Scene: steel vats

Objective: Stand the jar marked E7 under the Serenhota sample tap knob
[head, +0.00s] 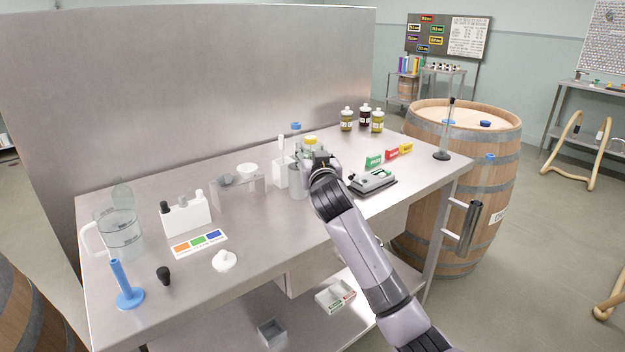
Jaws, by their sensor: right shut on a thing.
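My right gripper (320,160) is over the middle of the steel table, near its back panel. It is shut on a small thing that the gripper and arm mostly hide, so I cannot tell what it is. I cannot make out an E7 mark or the Serenhota sample tap knob. My left gripper is not in view.
The steel table (290,235) holds a glass jug (122,238), a blue stand (127,290), a white bottle rack (186,214), a grey cylinder (297,182) and a small scale (373,181). A wooden barrel (440,215) stands beyond the right end. The table's front middle is bare.

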